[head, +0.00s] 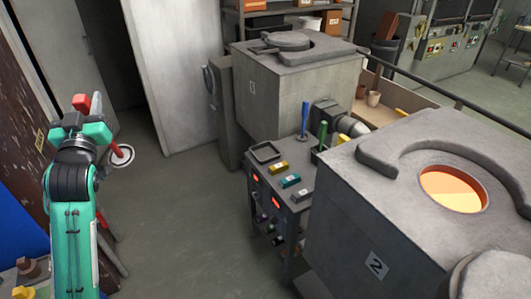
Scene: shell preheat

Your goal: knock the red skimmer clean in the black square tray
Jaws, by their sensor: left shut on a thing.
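My left gripper (90,118) is at the left of the head view, shut on the red skimmer (116,146). One red end of the skimmer shows above the gripper, and its pale round head hangs to the right of the gripper, over open floor. Part of the handle is hidden by the gripper. The black square tray (265,152) sits on the back left corner of the grey control cabinet (262,190), well to the right of the skimmer and apart from it. The tray looks empty. My right gripper is not in view.
A blue-handled tool (305,118) and a green-handled tool (322,134) stand at the cabinet's back. Furnace 2 (345,215), with a glowing opening, stands right; furnace 1 (290,90) behind. Floor between arm and cabinet is clear.

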